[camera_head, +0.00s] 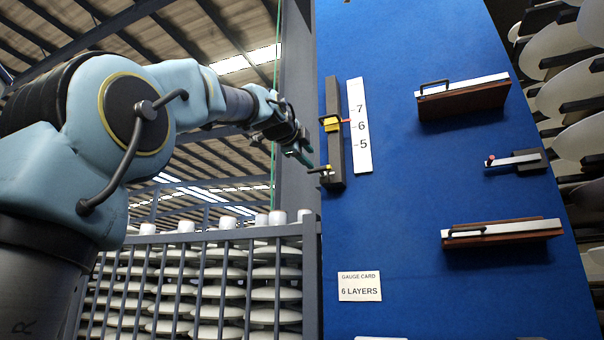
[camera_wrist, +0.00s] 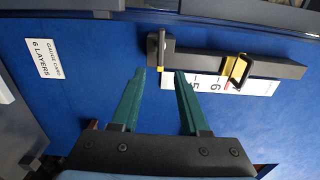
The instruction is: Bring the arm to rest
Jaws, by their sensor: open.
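My gripper (camera_head: 302,153) is at the end of my raised arm, left of the blue panel (camera_head: 400,240) in the head view. In the wrist view my gripper (camera_wrist: 160,74) shows two green fingers, apart with nothing between them. The bar (camera_wrist: 285,67) and slider (camera_wrist: 235,69) also show in the wrist view. I cannot tell the exact gap from fingers to bar.
A card (camera_head: 360,287) reading "GAUGE CARD 6 LAYERS" is on the panel. Two handled wooden-backed bars (camera_head: 465,97) (camera_head: 503,232) and a small red-tipped lever (camera_head: 515,161) are on its right. A grey railing (camera_head: 210,236) fronts stacked white discs at lower left.

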